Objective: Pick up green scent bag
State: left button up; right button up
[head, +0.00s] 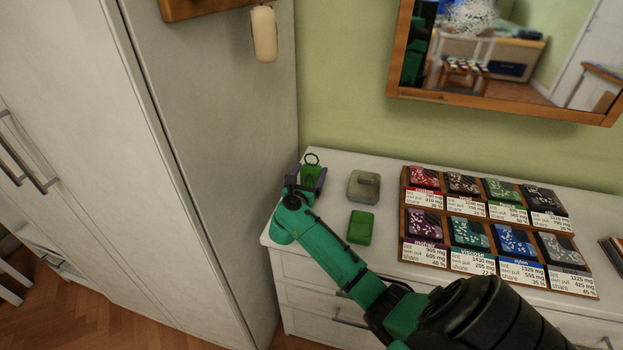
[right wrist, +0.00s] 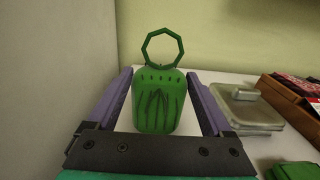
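The green scent bag (right wrist: 158,105) has slots near its top and a ring on it. It stands at the left end of the white dresser top, near the cabinet side. In the head view the scent bag (head: 312,175) is partly hidden by my right gripper (head: 303,178). In the right wrist view my right gripper (right wrist: 158,95) is open, with one purple finger on each side of the bag. Gaps show between the bag and both fingers. My left gripper is not in view.
A lidded grey-green box (head: 364,186) and a small green block (head: 360,228) lie to the right on the dresser (head: 390,268). Further right is a wooden rack (head: 403,215) of labelled packets. The tall white cabinet (head: 225,130) borders the left.

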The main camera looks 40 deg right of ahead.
aim_at(310, 169)
jog(key=shift+r, duration=0.25)
notch_tip(310, 169, up, 20)
jog(key=shift+f+p, duration=0.2)
jog(key=shift+p, duration=0.2)
jog(key=shift+f, duration=0.15)
dwell(0.4)
